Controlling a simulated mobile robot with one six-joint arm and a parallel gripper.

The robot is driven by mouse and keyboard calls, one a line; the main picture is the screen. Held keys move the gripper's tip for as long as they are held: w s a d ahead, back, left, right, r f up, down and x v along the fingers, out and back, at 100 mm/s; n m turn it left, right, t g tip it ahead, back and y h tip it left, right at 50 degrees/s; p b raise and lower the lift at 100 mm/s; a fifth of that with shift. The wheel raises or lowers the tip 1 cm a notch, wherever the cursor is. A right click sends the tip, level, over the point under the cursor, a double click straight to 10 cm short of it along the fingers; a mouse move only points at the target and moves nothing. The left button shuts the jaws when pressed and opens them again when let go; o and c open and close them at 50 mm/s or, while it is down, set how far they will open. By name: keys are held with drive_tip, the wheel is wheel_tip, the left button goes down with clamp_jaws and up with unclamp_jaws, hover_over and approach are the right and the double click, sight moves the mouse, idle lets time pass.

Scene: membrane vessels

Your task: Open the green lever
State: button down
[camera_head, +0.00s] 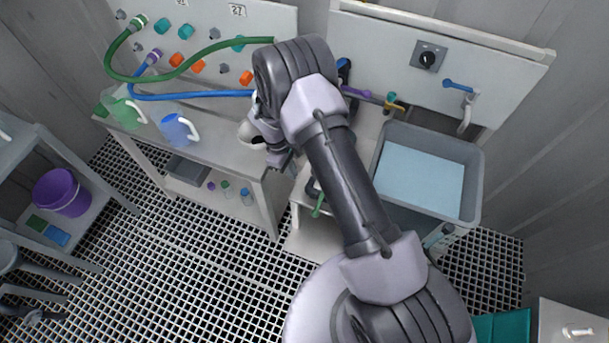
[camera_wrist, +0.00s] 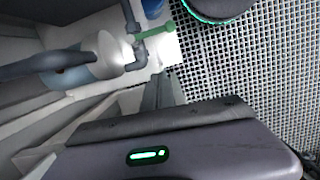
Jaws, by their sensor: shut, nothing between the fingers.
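A small green lever (camera_head: 318,206) sits by a dark pipe fitting at the front edge of the bench, partly hidden behind my arm. In the wrist view a green lever (camera_wrist: 155,34) lies across the top of a grey pipe elbow (camera_wrist: 141,49), near the upper middle. My gripper (camera_wrist: 166,90) is shut and empty, pointing up the wrist picture below the lever, apart from it. In the head view my arm hides most of the gripper.
A grey tub (camera_head: 478,170) stands right of my arm. A bench (camera_head: 225,148) with a green jug (camera_head: 122,108) and blue jug (camera_head: 178,130) stands left. A blue lever (camera_head: 458,86) is on the right wall panel. The grated floor (camera_head: 190,235) is mostly clear.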

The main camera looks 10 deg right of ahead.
drive_tip(key=s+d+f+b, duration=0.2)
drive_tip(key=f, duration=0.4)
drive_tip(key=s+d+f+b, duration=0.1)
drive_tip(key=s+d+f, duration=0.1)
drive_tip(key=f, duration=0.4)
drive_tip(key=shift+s+d+f+n+b, duration=0.3)
drive_tip(key=shift+s+d+f+b, duration=0.1)
drive_tip(key=shift+d, duration=0.15)
